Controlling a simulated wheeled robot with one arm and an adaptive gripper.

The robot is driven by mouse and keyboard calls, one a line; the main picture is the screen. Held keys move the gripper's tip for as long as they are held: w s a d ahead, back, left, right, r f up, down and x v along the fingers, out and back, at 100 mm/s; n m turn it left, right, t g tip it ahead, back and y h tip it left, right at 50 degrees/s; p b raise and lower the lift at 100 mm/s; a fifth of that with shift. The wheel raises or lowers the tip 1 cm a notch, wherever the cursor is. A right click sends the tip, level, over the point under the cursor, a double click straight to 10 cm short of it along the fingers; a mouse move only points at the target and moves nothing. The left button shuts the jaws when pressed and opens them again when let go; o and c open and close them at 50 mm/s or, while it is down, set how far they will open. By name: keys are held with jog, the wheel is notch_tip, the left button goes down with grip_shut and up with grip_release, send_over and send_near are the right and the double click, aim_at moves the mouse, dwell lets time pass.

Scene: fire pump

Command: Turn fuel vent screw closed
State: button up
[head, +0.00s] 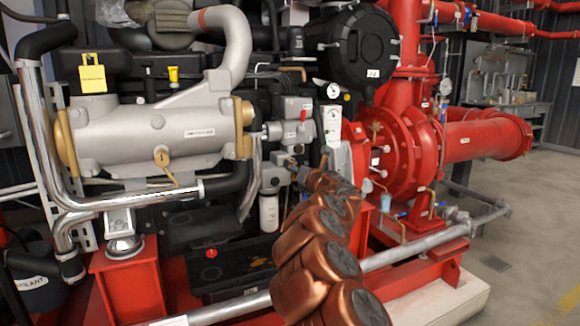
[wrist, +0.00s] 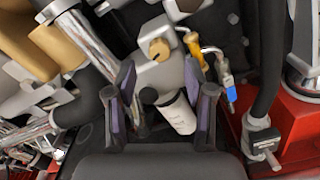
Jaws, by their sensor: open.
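My gripper (wrist: 160,80) is open in the wrist view, its two dark purple fingers apart with nothing held between them. Between and beyond the fingertips is a grey metal housing with a brass-coloured round fitting (wrist: 160,48). A small black knob (wrist: 148,95) shows between the fingers. I cannot tell which of these is the fuel vent screw. A white filter canister (wrist: 178,115) hangs below the housing, close to the right finger; it also shows in the head view (head: 268,213). In the head view my copper arm reaches toward the engine and the gripper cannot be made out clearly.
A silver pipe (wrist: 88,45) and black hose lie left of the fingers. A blue-handled valve (wrist: 230,85) is at right. The grey cylinder (head: 185,137) and red pump (head: 405,150) flank the work area. Open floor (head: 515,250) is at right.

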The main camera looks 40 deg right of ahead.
jog(key=shift+x, duration=2.5)
jog(key=shift+c, duration=0.4)
grip_shut()
